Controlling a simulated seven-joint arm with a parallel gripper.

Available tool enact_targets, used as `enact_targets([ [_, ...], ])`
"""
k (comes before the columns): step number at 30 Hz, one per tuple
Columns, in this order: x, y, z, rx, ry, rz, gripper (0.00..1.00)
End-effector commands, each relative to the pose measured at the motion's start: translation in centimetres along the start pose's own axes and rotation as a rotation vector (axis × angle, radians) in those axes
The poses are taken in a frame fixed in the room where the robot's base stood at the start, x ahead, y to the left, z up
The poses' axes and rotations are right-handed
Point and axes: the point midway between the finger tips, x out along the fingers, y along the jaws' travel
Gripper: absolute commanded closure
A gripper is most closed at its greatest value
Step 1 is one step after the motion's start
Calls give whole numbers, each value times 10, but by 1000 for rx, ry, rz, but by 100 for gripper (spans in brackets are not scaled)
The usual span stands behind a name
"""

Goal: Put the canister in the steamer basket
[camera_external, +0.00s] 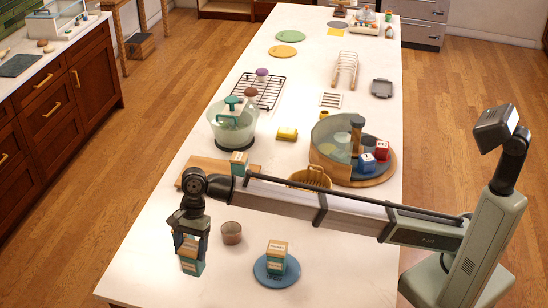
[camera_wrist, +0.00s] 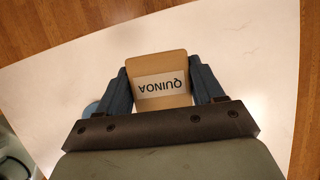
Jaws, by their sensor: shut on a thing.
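My gripper (camera_external: 190,242) is shut on a canister (camera_external: 193,266), a boxy teal one with a tan and white top part, held at the counter's left front. In the wrist view my gripper (camera_wrist: 160,88) has a finger on each side of the canister (camera_wrist: 163,62), whose tan top bears a white "QUINOA" label. A tan woven basket with a handle, likely the steamer basket (camera_external: 312,176), stands to the right, behind my arm, which hides its lower part. Similar canisters stand on a blue plate (camera_external: 262,277) and near the cutting board (camera_external: 240,158).
A small brown cup (camera_external: 232,233) stands right of my gripper. The wooden cutting board (camera_external: 192,176) lies behind it. A glass pot (camera_external: 222,134) and a round glass-walled wooden tray (camera_external: 380,178) stand farther back. The front left counter (camera_external: 140,260) is clear.

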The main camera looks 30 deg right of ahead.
Motion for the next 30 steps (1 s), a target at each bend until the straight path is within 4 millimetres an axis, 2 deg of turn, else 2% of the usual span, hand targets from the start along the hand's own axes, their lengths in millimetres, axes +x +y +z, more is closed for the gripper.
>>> enact_targets([
  [5, -24, 6, -40, 46, -1, -21, 72],
  [14, -80, 28, -140, 169, -2, -71, 72],
  [23, -130, 64, -234, 297, -2, -123, 72],
  [30, -164, 102, -302, 397, -2, -165, 72],
])
